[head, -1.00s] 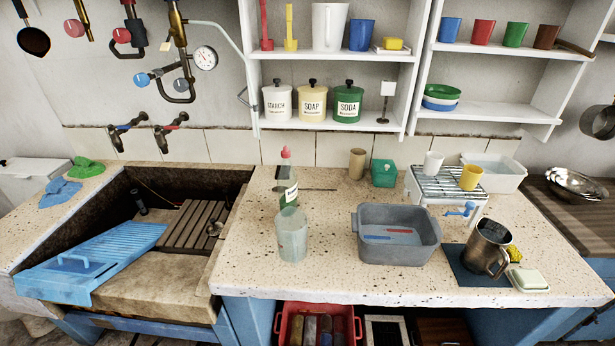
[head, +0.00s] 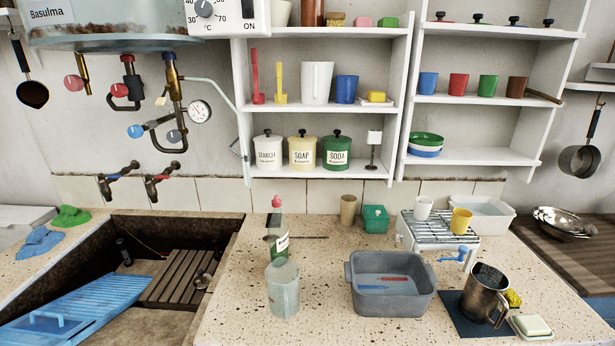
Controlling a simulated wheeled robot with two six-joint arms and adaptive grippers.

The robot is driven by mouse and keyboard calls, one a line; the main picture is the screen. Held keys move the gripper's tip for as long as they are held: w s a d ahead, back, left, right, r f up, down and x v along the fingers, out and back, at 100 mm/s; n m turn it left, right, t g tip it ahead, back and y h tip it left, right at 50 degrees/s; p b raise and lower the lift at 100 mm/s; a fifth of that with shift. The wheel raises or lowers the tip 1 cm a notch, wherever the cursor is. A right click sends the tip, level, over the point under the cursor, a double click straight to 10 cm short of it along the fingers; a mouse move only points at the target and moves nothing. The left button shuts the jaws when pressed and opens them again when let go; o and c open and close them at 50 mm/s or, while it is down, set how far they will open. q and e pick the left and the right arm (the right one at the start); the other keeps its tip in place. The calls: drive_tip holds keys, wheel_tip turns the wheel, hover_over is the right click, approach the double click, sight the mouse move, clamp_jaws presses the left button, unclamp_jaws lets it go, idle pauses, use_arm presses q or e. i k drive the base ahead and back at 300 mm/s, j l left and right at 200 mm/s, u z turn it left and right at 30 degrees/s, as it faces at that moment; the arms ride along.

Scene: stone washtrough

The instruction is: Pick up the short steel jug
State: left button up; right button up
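The short steel jug (head: 484,296) stands upright at the right of the speckled counter, on a dark blue mat (head: 451,316). It is a dull steel vessel with an open top and a handle on its lower right side. Neither of my grippers shows in the head view.
A grey basin (head: 391,296) holding water stands left of the jug. Behind it is a white rack (head: 440,236) with two cups and a blue tap. A soap dish (head: 532,326) and yellow sponge (head: 513,299) sit close on its right. Shelves (head: 480,101) hang above.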

sight(478, 302)
drive_tip(key=z, duration=1.35)
